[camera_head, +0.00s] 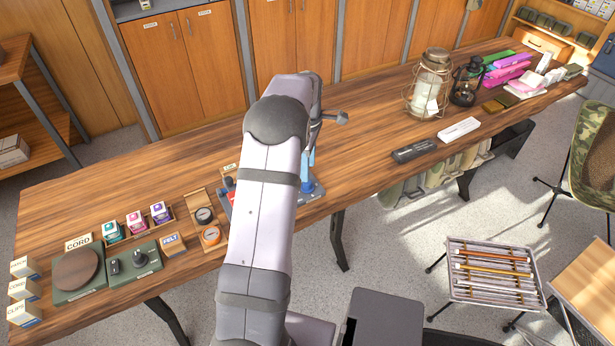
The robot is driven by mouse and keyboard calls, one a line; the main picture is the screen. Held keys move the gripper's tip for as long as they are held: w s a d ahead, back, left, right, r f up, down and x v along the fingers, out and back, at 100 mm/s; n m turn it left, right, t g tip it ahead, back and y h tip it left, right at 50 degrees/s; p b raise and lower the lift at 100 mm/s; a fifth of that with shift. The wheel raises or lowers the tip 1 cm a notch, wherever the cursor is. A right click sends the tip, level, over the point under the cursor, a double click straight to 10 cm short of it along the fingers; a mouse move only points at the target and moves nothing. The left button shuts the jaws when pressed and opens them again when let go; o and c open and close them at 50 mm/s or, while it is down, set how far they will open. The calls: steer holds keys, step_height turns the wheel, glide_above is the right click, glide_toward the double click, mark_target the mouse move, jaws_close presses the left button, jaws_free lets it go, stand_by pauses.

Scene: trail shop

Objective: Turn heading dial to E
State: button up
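My arm crosses the middle of the view and reaches over the bench. It covers part of a blue board (311,190) with small fittings.
Left on the wooden bench (130,180) are a green base with a brown disc (76,268), a green block with a black knob (141,258), and small boxes (136,222). A caged lantern (428,85) stands right. The bench between the arm and lantern is mostly clear.

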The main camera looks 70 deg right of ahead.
mark_target(307, 185)
steer(key=shift+f+p, duration=0.7)
steer(key=shift+f, duration=2.1)
steer(key=shift+c, duration=0.5)
jaws_close()
